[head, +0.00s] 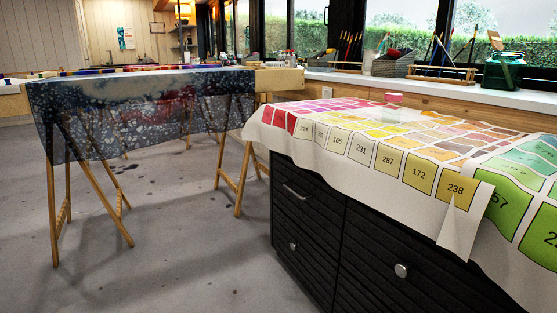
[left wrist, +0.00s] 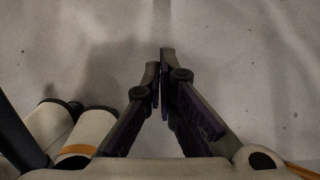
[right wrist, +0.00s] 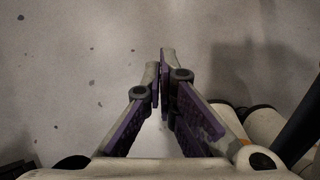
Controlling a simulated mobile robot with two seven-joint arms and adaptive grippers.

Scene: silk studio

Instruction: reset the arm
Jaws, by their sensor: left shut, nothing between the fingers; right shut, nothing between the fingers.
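My left gripper (left wrist: 160,62) shows in the left wrist view, its fingers together with nothing between them. It hangs over bare grey floor. My right gripper (right wrist: 161,62) shows in the right wrist view, also shut and empty above the floor. Neither gripper nor arm shows in the head view. Pale parts of my own body show near the bottom of both wrist views.
A black drawer cabinet (head: 312,215) with a colour-chart cloth (head: 340,152) draped over it stands at the right. A trestle table (head: 62,210) carries a dark patterned fabric (head: 130,110) at the left. Grey floor (head: 180,265) between them is clear.

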